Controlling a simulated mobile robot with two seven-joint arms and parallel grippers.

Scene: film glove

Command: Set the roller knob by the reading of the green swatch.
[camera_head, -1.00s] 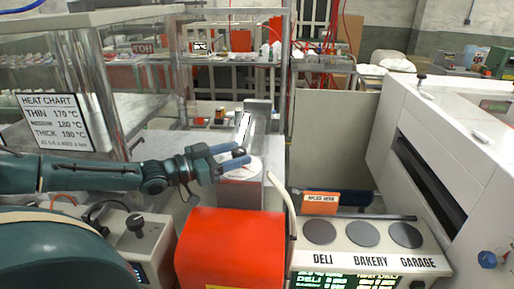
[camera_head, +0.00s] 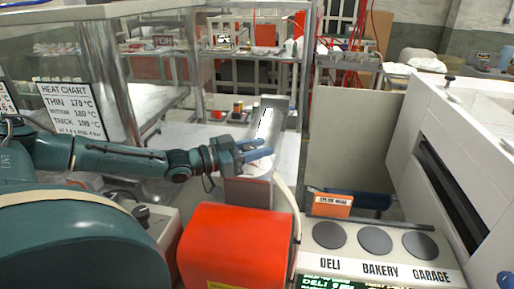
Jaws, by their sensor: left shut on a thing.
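My left gripper (camera_head: 266,148) reaches in from the left to a grey upright stand (camera_head: 277,112) with a pale slanted face. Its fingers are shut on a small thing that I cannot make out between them. A pale round plate (camera_head: 257,169) shows partly under the fingers. A blue knob (camera_head: 506,280) sits on the white machine at the lower right. A dark knob (camera_head: 150,214) on a beige box is partly behind my arm. I cannot tell which is the roller knob. I see no green swatch. My right gripper is out of view.
A heat chart (camera_head: 72,109) on the left reads thin 170, medium 180, thick 190 °C. A red box (camera_head: 235,245) stands in front of the stand.

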